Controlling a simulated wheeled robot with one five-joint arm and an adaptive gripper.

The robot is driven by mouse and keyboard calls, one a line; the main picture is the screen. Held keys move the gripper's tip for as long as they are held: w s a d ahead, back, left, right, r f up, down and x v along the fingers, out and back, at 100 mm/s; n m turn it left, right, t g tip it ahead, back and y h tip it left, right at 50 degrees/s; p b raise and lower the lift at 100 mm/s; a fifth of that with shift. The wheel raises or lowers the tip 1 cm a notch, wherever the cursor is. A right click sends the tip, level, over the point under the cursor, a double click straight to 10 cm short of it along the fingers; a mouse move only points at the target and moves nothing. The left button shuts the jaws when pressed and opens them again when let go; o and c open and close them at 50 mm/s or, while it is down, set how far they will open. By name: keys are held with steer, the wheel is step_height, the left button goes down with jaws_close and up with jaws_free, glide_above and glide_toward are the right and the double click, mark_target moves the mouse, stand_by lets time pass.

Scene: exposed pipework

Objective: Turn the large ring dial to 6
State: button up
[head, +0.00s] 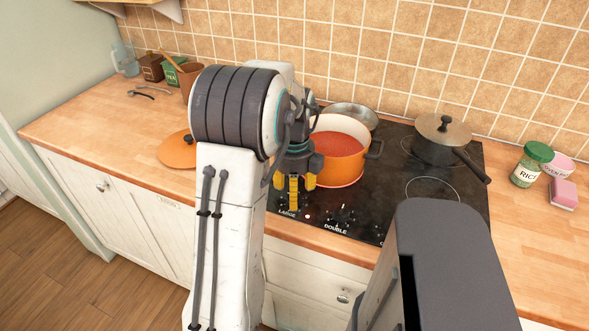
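The black cooktop (400,222) has a row of control dials along its front edge. The word LARGE is printed at the front left, and the large ring dial there is mostly hidden behind my gripper (295,186). My gripper points down at that spot with its yellow fingertips, directly above or around the dial; I cannot tell whether they touch it. I cannot read the dial's setting or tell how far the fingers are apart.
An orange pot of red soup (338,170) stands right behind my gripper. A lidded pan (441,140) is at the back right, its handle pointing forward. An orange lid (178,150) lies left of the cooktop. A rice jar (530,166) and pink sponge (563,194) are at the right.

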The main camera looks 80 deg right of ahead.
step_height(320, 180, up, 10)
stand_by(0.5)
stand_by(0.7)
